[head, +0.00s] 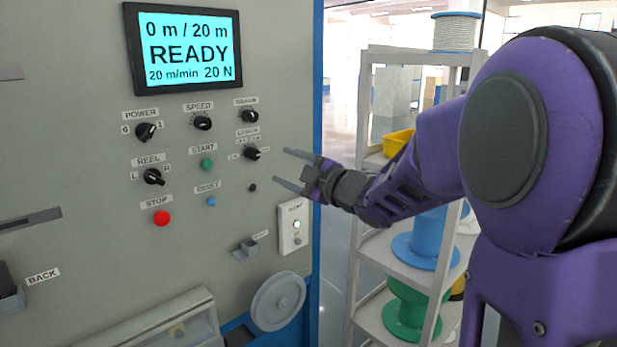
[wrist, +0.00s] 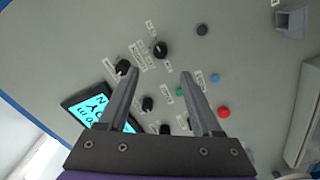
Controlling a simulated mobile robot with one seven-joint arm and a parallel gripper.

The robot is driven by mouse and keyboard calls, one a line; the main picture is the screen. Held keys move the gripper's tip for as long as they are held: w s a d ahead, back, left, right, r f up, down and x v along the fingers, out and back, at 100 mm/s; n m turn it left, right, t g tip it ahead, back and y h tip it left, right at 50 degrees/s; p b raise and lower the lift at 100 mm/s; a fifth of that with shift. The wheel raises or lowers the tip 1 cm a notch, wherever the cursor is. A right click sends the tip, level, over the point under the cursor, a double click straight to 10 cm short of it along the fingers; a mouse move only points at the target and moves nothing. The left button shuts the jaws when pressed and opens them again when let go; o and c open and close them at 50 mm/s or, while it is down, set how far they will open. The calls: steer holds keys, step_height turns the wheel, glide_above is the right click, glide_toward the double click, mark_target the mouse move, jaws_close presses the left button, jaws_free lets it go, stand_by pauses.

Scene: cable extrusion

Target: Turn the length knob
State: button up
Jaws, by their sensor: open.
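The length knob (head: 252,153) is a black pointer knob on the grey machine panel, under a partly readable LENGTH label. My gripper (head: 280,166) is open and empty, to the right of the knob in the head view, with its two fingers pointing at the panel. The fingers look apart from the knob. In the wrist view the length knob (wrist: 160,48) shows unobstructed, a little above the gap between the fingertips of my gripper (wrist: 160,74). The screen (head: 188,48) reads "0 m / 20 m READY, 20 m/min 20 N".
Another knob (head: 249,115) sits just above the length knob; a small dark button (head: 252,187) sits below. The speed knob (head: 203,123), green start button (head: 206,163) and red stop button (head: 162,218) are to the left. A shelf with spools (head: 425,240) stands right.

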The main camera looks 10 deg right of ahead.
steer(key=v, duration=0.6)
steer(key=shift+s+d, duration=0.2)
steer(key=shift+s, duration=0.1)
steer(key=shift+w+r, duration=0.1)
steer(key=shift+r, duration=0.05)
